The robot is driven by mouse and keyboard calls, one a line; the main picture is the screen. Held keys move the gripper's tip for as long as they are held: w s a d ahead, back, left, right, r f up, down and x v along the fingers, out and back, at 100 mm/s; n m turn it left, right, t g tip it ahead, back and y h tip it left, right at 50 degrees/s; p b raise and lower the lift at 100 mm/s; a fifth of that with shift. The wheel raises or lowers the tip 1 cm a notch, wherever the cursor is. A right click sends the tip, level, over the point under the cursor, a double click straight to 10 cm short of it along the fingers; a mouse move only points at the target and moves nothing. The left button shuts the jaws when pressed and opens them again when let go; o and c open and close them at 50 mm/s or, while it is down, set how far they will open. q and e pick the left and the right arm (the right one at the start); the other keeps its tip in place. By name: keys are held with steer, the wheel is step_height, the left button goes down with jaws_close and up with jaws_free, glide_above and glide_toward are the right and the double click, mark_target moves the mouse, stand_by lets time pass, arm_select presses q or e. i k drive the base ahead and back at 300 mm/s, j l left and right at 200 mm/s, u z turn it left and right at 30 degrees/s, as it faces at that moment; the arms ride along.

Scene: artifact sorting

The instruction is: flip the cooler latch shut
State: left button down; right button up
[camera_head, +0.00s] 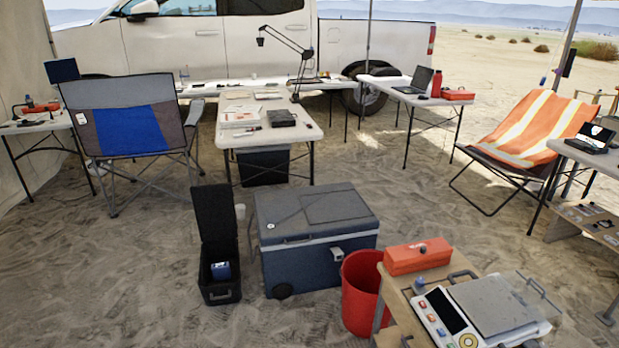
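A blue-grey wheeled cooler (318,265) stands on the sand near the middle of the head view. Its lid (312,207) looks closed, with a small round item lying on top at the left. A small light latch (337,253) shows on the front face, low right of centre; I cannot tell whether it is flipped shut. Neither of my grippers is in view.
A black open box (218,250) stands left of the cooler. A red bin (361,295) stands close at its front right, beside a cart (395,300) with an orange case (417,256) and a scale (450,315). Sand in front left is clear.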

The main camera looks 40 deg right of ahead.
mark_target(337, 250)
steer(key=i+l+z, duration=0.2)
steer(key=i+z, duration=0.3)
steer(key=i+j+z, duration=0.1)
steer(key=i+z, duration=0.35)
steer(key=i, duration=0.3)
steer(key=i+j+z, duration=0.25)
steer(key=i+z, duration=0.5)
steer(key=i+j+z, duration=0.15)
steer(key=i+z, duration=0.15)
steer(key=i, duration=0.1)
